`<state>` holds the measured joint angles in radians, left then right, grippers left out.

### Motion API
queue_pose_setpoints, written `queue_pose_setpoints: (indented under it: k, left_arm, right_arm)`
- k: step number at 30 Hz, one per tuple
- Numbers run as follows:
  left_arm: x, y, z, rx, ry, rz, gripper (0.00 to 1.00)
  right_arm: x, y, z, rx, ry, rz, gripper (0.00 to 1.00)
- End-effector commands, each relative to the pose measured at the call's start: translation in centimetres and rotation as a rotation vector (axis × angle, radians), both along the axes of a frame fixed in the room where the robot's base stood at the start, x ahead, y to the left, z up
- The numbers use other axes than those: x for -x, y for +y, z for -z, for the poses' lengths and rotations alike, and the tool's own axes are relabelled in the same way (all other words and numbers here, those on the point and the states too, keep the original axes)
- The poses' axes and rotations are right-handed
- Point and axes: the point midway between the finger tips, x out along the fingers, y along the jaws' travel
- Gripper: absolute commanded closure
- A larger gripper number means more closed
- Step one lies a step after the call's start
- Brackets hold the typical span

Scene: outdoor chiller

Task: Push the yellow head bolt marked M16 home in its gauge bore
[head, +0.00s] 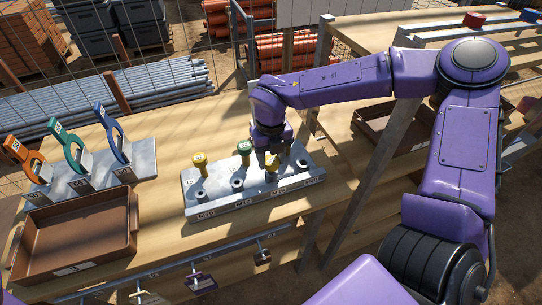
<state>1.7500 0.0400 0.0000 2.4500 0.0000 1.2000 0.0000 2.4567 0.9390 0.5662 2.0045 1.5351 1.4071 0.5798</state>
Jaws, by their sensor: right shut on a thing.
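The grey gauge block (225,203) sits on the wooden bench, with a row of bores and size labels along its front. My right gripper (273,165) points down over the block at the bore labelled M16. It is shut on a yellow head bolt (272,172), mostly hidden between the fingers; its marking and depth cannot be read. Another yellow head bolt (199,162) stands upright at the block's left end. A green head bolt (244,149) stands to the left of my gripper. My left gripper is not in view.
A brown tray (72,222) lies at the bench's left front. Behind it, a grey stand (95,178) holds orange, green and blue handled gauges. Another brown tray (385,132) lies to the right. Tags hang from a front rail (170,277). Bench between left tray and block is clear.

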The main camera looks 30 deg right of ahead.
Motion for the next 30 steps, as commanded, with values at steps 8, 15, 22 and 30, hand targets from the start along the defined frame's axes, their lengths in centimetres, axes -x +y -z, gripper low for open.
queue_pose_setpoints:
  k: [8, 15, 22, 30]
  left_arm:
    - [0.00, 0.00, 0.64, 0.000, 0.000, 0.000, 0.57]
    - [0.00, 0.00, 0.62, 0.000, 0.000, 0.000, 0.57]
    - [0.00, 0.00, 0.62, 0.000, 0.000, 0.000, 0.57]
    - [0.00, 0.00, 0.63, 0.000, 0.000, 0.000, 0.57]
  right_arm:
    - [0.01, 0.01, 0.96, 0.000, 0.001, 0.000, 1.00]
    - [0.01, 0.01, 0.99, 0.000, 0.000, 0.000, 0.38]
    - [0.00, 0.00, 0.98, 0.000, 0.000, 0.000, 0.25]
    - [0.01, 0.00, 1.00, 0.000, 0.000, 0.000, 0.00]
